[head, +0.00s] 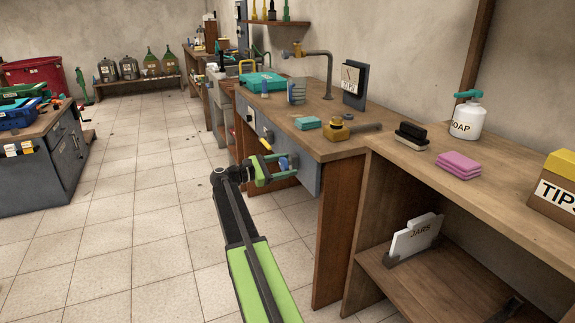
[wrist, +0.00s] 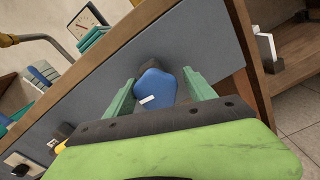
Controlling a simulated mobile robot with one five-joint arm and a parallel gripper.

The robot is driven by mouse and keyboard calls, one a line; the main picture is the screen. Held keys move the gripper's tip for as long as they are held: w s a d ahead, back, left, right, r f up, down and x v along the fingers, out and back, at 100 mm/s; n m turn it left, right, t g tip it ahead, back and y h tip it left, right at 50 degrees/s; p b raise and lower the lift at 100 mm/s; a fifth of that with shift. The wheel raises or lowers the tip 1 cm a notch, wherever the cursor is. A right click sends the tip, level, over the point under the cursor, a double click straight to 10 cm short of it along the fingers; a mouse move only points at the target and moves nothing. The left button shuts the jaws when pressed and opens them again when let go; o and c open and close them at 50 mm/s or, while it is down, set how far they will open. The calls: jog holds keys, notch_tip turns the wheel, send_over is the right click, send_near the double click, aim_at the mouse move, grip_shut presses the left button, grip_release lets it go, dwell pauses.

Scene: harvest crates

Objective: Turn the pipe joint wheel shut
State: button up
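A blue wheel (wrist: 155,85) with a small white mark sits on a dark fitting on the grey front panel (wrist: 205,50) of the bench. It shows in the head view (head: 284,163) as a small blue shape, partly hidden by my gripper. My gripper (wrist: 158,77) has its two green fingers apart, one on each side of the wheel. Narrow gaps seem to show between fingers and wheel, so it does not look clamped. In the head view my gripper (head: 279,167) reaches to the panel from the left.
A yellow handle (head: 266,143) sits on the same panel, left of the wheel. The bench top (head: 330,145) overhangs above, with a brown leg (head: 335,225) to the right. A shelf unit (head: 450,200) stands further right. The tiled floor (head: 130,220) is clear on the left.

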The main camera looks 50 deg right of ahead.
jog(key=shift+o, duration=0.7)
jog(key=shift+w, duration=0.1)
jog(key=shift+w+a, duration=0.1)
jog(key=shift+a, duration=0.05)
jog(key=v, duration=1.7)
